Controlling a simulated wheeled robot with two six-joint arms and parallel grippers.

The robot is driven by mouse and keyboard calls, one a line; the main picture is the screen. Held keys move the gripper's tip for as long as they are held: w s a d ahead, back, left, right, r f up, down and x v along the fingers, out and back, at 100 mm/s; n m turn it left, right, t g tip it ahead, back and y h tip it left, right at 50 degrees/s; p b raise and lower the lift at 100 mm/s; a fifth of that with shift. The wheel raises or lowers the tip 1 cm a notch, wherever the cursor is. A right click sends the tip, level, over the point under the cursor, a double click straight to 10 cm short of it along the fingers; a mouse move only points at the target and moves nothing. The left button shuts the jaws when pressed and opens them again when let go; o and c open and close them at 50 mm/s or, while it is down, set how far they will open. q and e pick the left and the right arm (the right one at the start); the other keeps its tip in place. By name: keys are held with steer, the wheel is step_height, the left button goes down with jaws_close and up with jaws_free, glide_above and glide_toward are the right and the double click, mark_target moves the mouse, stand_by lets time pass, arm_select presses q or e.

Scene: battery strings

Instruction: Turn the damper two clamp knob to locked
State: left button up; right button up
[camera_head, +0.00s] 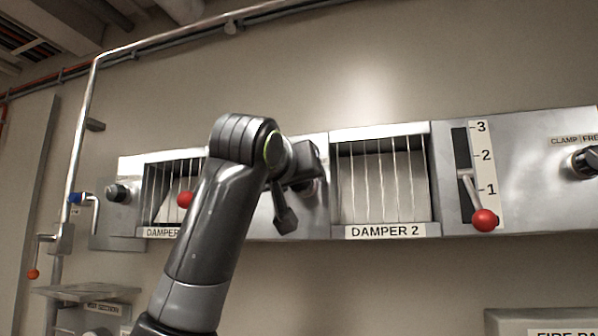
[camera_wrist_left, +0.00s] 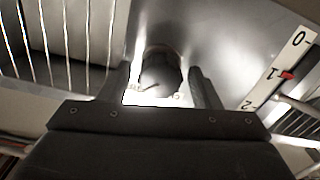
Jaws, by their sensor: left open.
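My left gripper (camera_head: 298,190) is open in front of the metal panel just left of the DAMPER 2 grille (camera_head: 383,184). In the left wrist view a dark round knob (camera_wrist_left: 160,72) sits between its spread fingers, with a gap on each side. The lettering by this knob is largely hidden, so I cannot read its setting. Another dark knob (camera_head: 587,160), by a "CLAMP FRE..." label, is at the far right edge. Between it and the grille, a lever with a red ball (camera_head: 484,220) stands on the 1-2-3 scale (camera_head: 485,172). My right gripper is out of view.
The DAMPER 1 grille (camera_head: 165,188) and a red ball (camera_head: 185,199) lie left of my arm. A dark knob (camera_head: 116,193) is at the panel's left end. Pipes run along the left wall. The wrist view shows a scale (camera_wrist_left: 279,75) with a red mark near 1.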

arm_select(q)
steer(key=shift+s+a, duration=0.1)
steer(key=shift+c, duration=0.4)
steer(key=c, duration=0.9)
steer(key=shift+n, duration=0.4)
steer(key=n+b, duration=0.1)
steer(key=n, duration=0.2)
steer(key=shift+n, duration=0.3)
steer(key=n+b, duration=0.1)
steer(key=n, duration=0.3)
steer(key=shift+a+f+n+b, duration=0.1)
steer(key=shift+n+b, duration=0.2)
steer(key=n+b, duration=0.1)
steer(key=n, duration=0.3)
steer(key=shift+f+n+b, duration=0.1)
steer(key=shift+n+b, duration=0.45)
steer(key=shift+n, duration=1.95)
